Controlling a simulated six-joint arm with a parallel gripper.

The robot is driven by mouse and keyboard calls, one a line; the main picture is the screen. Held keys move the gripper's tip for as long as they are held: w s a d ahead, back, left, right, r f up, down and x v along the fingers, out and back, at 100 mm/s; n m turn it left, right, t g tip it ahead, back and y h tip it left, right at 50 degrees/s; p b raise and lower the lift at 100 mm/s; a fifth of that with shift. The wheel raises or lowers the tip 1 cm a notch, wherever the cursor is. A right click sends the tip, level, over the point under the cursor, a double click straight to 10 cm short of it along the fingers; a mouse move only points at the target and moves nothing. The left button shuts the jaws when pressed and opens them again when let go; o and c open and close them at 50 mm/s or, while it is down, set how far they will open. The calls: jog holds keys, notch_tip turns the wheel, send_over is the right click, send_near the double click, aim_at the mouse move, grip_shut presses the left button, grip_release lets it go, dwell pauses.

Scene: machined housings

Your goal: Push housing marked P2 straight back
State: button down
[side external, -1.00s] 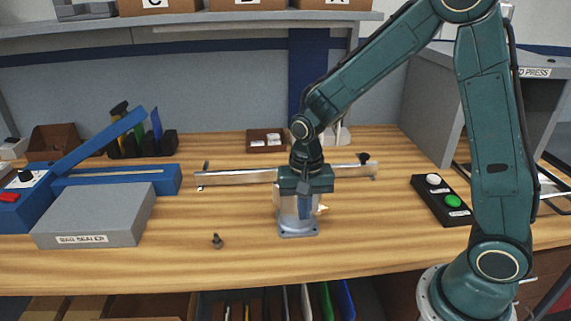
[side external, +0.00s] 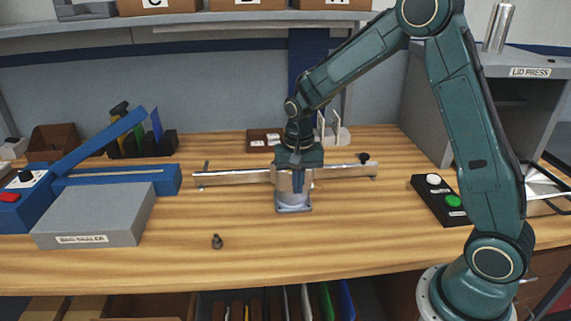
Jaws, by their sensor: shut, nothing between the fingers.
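The silver housing (side external: 292,207), with a square flanged base, stands upright on the bench. No P2 mark can be read on it at this size. My gripper (side external: 298,186) is shut, with its fingers low against the housing's upper part. The fingers overlap the housing in this view, so I cannot tell exactly where they touch. The housing's top is hidden by my gripper. A long metal bar (side external: 232,177) runs left to right at the housing. Whether the housing touches the bar cannot be told.
A small dark part (side external: 217,242) lies on the bench at front left. The bag sealer (side external: 95,215) stands at left. A button box (side external: 440,200) and the lid press (side external: 480,110) are at right. A small brown tray (side external: 264,141) stands behind the bar.

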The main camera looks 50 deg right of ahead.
jog(key=shift+w+d, duration=0.75)
notch_tip(320, 180, up, 10)
jog(key=s+a, duration=0.3)
dwell(0.6)
